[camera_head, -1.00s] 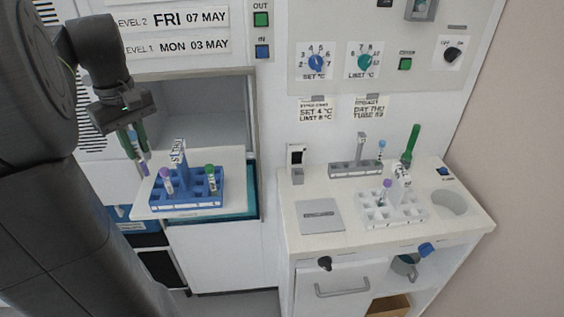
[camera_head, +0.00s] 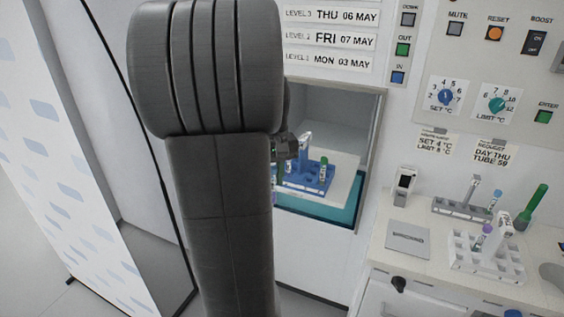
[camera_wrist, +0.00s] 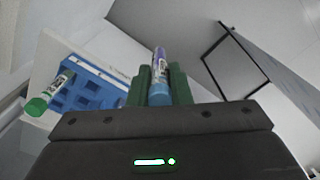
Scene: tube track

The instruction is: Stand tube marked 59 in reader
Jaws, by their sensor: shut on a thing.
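My gripper (camera_wrist: 160,78) has green fingers shut on a tube (camera_wrist: 160,60) with a blue end near the palm and a purple part farther out. No number on it is readable. In the head view my gripper (camera_head: 279,170) is mostly hidden behind my arm, just left of the blue rack. A small white upright device with a dark face (camera_head: 405,182) stands at the back left of the right-hand counter; I cannot tell whether it is the reader. A note above the counter (camera_head: 491,155) reads DAY THU, TUBE 59.
A blue rack (camera_head: 309,190) with a green-capped tube (camera_head: 323,168) stands on a pale tray in the open wall bay. The counter (camera_head: 395,258) holds a grey flat plate (camera_head: 408,237), a grey rack (camera_head: 462,210), a white rack (camera_head: 485,262) and a tall green tube (camera_head: 530,208).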

